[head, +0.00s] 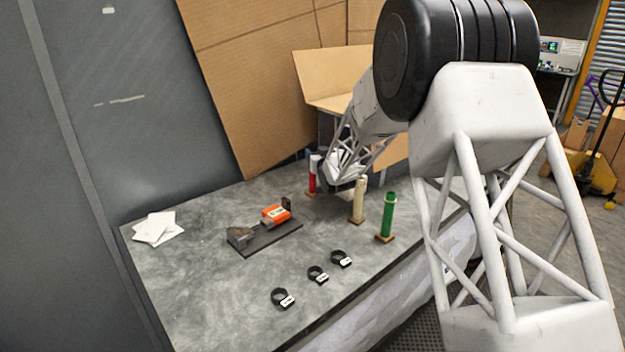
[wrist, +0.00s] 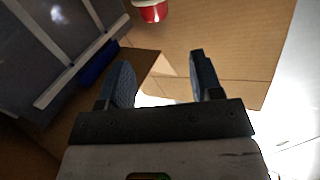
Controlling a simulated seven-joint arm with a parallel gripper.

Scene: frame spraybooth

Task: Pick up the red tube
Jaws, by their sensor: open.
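The red tube (head: 312,182) stands upright near the back edge of the grey table (head: 200,280), with a white part at its top. My arm reaches over the table, and its end is just right of the tube in the head view; the fingertips cannot be made out there. In the wrist view my gripper (wrist: 161,82) is open, with nothing between its two dark fingers. A red piece with a white rim, seemingly the red tube (wrist: 152,12), shows at the top edge, beyond the fingers and cut off by the frame.
A cream tube (head: 358,203) and a green tube (head: 387,218) stand on small wooden bases to the right. An orange device (head: 276,214) sits on a dark plate. Three black rings with white tags (head: 318,275) lie in front. White papers (head: 157,228) lie left. Cardboard (head: 255,80) stands behind.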

